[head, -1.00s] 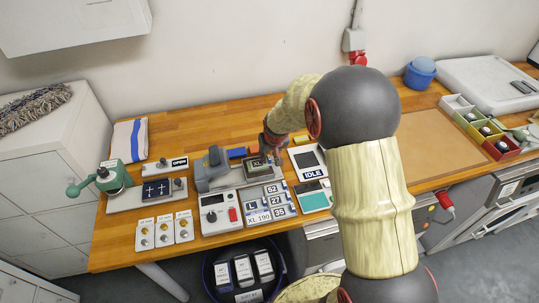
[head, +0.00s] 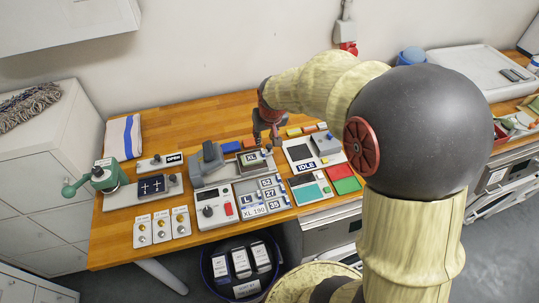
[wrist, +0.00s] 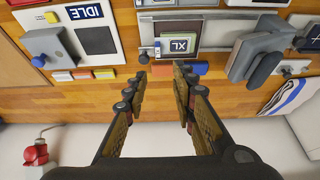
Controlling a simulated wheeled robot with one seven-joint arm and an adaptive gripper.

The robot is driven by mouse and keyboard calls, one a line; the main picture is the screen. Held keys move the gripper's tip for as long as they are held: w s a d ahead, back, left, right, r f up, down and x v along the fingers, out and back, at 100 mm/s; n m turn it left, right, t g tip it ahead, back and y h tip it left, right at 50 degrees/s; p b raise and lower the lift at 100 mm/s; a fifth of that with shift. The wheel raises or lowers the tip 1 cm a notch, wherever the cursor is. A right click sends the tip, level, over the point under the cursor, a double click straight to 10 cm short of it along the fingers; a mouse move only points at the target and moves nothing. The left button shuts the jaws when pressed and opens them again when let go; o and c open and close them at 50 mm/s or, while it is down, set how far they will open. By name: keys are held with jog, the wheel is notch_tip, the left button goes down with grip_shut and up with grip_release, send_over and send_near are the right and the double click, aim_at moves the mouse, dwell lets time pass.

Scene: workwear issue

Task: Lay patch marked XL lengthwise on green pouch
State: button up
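The dark patch marked XL (wrist: 180,45) lies flat on an olive-green piece (wrist: 193,28), probably the green pouch, on the grey press bed. In the wrist view an olive margin shows around part of the patch.
The grey press arm (head: 207,160) stands left of the patch. A blue block (head: 231,147) lies behind it. A panel reading IDLE (head: 305,166) is to the right, with red and green (head: 347,185) squares beside it.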

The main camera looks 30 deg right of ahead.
jog(key=s+a+r+n, duration=0.1)
jog(key=s+a+r, duration=0.6)
jog(key=s+r, duration=0.45)
jog(key=s+a+r, duration=0.1)
jog(key=s, duration=0.6)
jog(key=s+a+r+n+t+y, duration=0.1)
jog(key=s+a, duration=0.1)
jog(key=s, duration=0.5)
jog(key=shift+s+a+r, duration=0.25)
jog(key=shift+a+r, duration=0.05)
notch_tip(320, 180, down, 5)
jog(key=b, duration=0.5)
